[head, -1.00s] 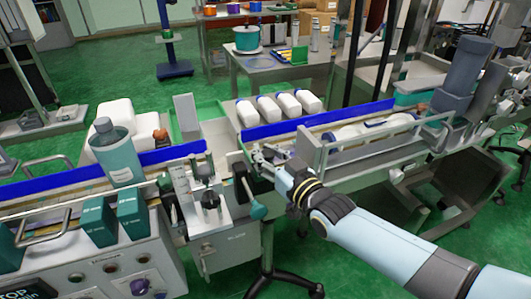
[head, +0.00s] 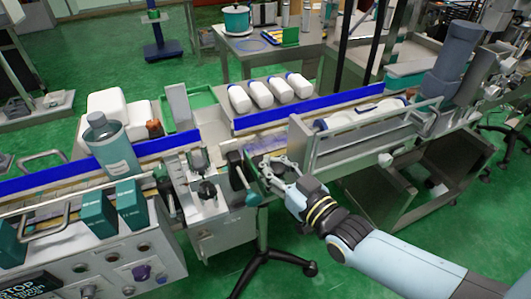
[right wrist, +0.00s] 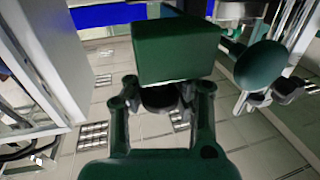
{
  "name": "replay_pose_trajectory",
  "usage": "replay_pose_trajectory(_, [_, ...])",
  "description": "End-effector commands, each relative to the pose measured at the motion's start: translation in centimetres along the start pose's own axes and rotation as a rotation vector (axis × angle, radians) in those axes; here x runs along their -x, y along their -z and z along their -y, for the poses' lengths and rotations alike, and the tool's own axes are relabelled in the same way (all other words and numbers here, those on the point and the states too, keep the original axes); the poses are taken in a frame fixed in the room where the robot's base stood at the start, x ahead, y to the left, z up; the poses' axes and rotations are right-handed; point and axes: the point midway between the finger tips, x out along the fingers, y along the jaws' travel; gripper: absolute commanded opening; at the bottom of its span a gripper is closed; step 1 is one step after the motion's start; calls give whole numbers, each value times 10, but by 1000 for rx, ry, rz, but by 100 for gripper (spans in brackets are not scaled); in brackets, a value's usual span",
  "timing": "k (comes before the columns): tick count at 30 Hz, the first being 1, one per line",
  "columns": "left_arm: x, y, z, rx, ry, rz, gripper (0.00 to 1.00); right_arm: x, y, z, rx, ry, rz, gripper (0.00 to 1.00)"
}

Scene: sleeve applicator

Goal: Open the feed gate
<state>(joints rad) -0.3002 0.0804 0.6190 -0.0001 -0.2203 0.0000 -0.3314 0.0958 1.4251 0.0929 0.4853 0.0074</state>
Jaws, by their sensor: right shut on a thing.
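My right gripper (head: 276,170) is at the near side of the conveyor, right of the black lever (head: 236,166) and the dark green knob (head: 252,199). In the right wrist view, a dark green block (right wrist: 175,52) sits at the fingertips of the gripper (right wrist: 163,98), which is shut on it. In the head view the hand mostly hides this block. The round green knob (right wrist: 260,65) shows apart, to its right. I cannot tell for sure which part is the feed gate. My left gripper is not in view.
A teal bottle (head: 108,143) and teal cartons (head: 97,215) stand left. Several white bottles (head: 262,93) lie behind the rail. A control panel (head: 110,268) is at the near left.

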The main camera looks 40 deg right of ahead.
Motion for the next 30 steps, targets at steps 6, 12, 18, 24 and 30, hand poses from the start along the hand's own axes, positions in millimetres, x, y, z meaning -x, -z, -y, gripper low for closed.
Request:
replay_pose_trajectory(6, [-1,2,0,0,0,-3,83,5,-6,-1,1,-1,12,7])
replay_pose_trajectory(12, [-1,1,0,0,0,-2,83,5,-6,-1,0,-1,13,33])
replay_pose_trajectory(18, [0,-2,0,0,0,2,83,3,-4,-1,0,-1,10,55])
replay_pose_trajectory(24, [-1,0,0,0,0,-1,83,3,-4,0,0,-1,8,55])
replay_pose_trajectory(30, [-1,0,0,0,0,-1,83,19,-5,0,-1,-1,11,55])
